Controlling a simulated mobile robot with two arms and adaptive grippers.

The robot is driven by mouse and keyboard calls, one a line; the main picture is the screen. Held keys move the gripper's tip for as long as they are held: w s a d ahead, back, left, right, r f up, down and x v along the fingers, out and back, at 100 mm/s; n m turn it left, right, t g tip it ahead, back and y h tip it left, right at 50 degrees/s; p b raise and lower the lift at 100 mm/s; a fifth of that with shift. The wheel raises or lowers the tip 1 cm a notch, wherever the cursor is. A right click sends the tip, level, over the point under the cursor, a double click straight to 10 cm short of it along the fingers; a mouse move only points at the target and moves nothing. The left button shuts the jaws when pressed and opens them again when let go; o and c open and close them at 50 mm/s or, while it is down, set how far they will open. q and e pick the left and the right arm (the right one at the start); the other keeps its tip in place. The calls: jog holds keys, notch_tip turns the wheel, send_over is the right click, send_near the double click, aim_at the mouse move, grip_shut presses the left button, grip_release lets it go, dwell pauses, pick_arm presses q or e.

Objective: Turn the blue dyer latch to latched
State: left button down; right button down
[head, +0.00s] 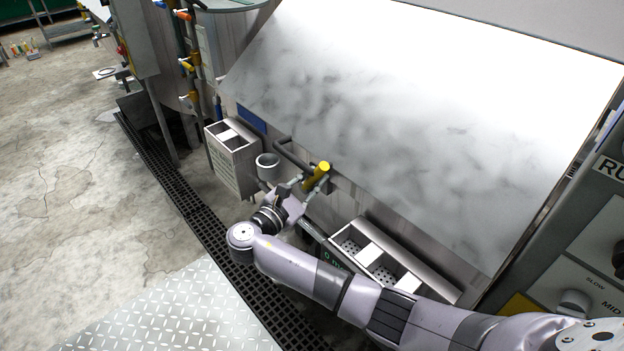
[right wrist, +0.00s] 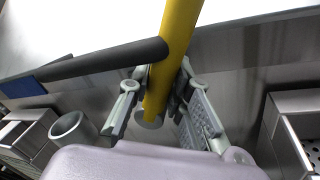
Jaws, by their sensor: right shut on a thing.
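The dyer's latch shows as a yellow handle (head: 319,174) and a dark grey bar (head: 291,155) on the front of the large grey-white machine. A blue plate (head: 251,119) is on the machine's front edge, left of the bar. My right gripper (head: 308,185) is shut on the yellow handle. In the right wrist view, the fingers (right wrist: 158,90) stand on both sides of the yellow handle (right wrist: 176,48), and the dark bar (right wrist: 95,62) meets it from the left. The fingers hide part of the handle's lower section. My left gripper is not in view.
A grey cup (head: 268,162) and a metal box (head: 232,156) are left of the gripper. A metal tray with compartments (head: 392,262) is below right, close to my right forearm. A control panel (head: 598,250) stands at far right. Open concrete floor (head: 70,190) is at left.

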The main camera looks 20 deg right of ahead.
dwell(0.4)
jog(key=shift+w+r+n+p, duration=0.1)
jog(key=shift+r+n+p, duration=0.3)
jog(key=shift+p, duration=0.6)
jog(key=shift+w+p, duration=0.1)
jog(key=shift+p, duration=0.25)
jog(key=shift+f+n, duration=0.25)
jog(key=shift+n, duration=0.05)
jog(key=c, duration=1.7)
grip_release()
jog(key=shift+a, duration=0.2)
jog(key=v, duration=1.1)
jog(key=shift+a, duration=0.25)
